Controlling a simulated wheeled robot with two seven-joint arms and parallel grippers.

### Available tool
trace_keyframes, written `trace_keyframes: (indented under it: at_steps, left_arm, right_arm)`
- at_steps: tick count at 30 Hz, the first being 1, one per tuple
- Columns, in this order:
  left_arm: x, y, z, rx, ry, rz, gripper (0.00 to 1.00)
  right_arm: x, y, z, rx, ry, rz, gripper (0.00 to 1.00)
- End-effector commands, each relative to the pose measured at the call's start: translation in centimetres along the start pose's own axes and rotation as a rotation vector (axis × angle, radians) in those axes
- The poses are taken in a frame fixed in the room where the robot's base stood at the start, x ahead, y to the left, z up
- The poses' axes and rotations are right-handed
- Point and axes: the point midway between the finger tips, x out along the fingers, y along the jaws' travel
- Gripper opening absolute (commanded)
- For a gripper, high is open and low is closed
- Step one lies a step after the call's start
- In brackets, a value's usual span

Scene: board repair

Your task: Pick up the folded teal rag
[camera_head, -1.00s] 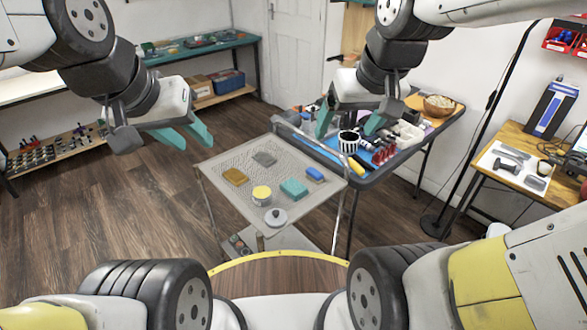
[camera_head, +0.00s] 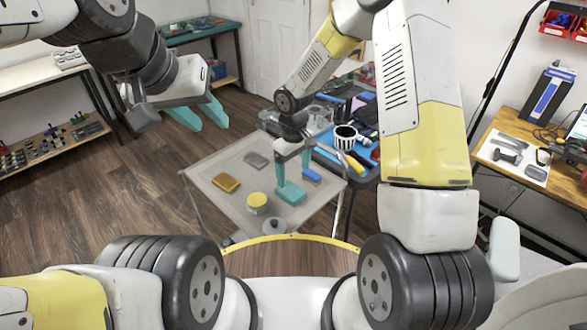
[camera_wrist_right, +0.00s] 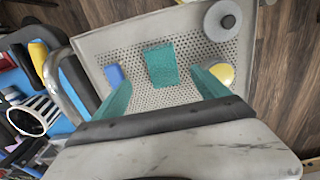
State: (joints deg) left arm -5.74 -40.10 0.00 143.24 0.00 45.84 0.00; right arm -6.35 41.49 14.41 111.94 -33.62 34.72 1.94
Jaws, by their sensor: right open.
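The folded teal rag (camera_head: 291,195) lies on the perforated grey top of a small cart (camera_head: 208,203). In the right wrist view the rag (camera_wrist_right: 160,62) shows ahead of and between my fingertips. My right gripper (camera_head: 293,168) is open and empty, pointing down over the rag. One finger overlaps the rag's far edge in the head view; I cannot tell whether it touches. Its teal fingers also show in the right wrist view (camera_wrist_right: 160,82). My left gripper (camera_head: 206,117) is open and empty, in the air left of the cart.
Near the rag on the cart are a blue block (camera_head: 312,176), a yellow-topped tin (camera_head: 257,203), a brown sponge (camera_head: 226,183), a grey block (camera_head: 256,160) and a round grey lid (camera_wrist_right: 222,20). A cluttered tool table with a striped cup (camera_head: 344,137) stands behind, right.

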Motion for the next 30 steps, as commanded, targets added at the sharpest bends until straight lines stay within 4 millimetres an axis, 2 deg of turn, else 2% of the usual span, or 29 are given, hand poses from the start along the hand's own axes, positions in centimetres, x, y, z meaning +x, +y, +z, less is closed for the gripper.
trace_keyframes:
  at_steps: [11, 19, 22, 29, 30]
  left_arm:
    - [0.0, 0.0, 0.0, 0.000, 0.000, 0.000, 0.36]
    - [0.0, 0.0, 0.0, 0.000, 0.000, 0.000, 0.36]
    - [0.0, 0.0, 0.0, 0.000, 0.000, 0.000, 0.36]
    - [0.0, 0.0, 0.0, 0.000, 0.000, 0.000, 0.36]
    - [0.0, 0.0, 0.0, 0.000, 0.000, 0.000, 0.36]
  right_arm:
    - [4.0, -0.3, -0.3, -0.009, -0.006, -0.006, 0.85]
    - [7.7, -0.5, -0.8, -0.008, -0.005, -0.006, 0.85]
    - [8.4, -0.4, -0.8, -0.009, -0.005, -0.005, 0.85]
    - [8.4, -0.4, -0.8, -0.009, -0.003, -0.004, 0.85]
    - [8.4, -0.4, -0.8, -0.009, -0.003, -0.004, 0.77]
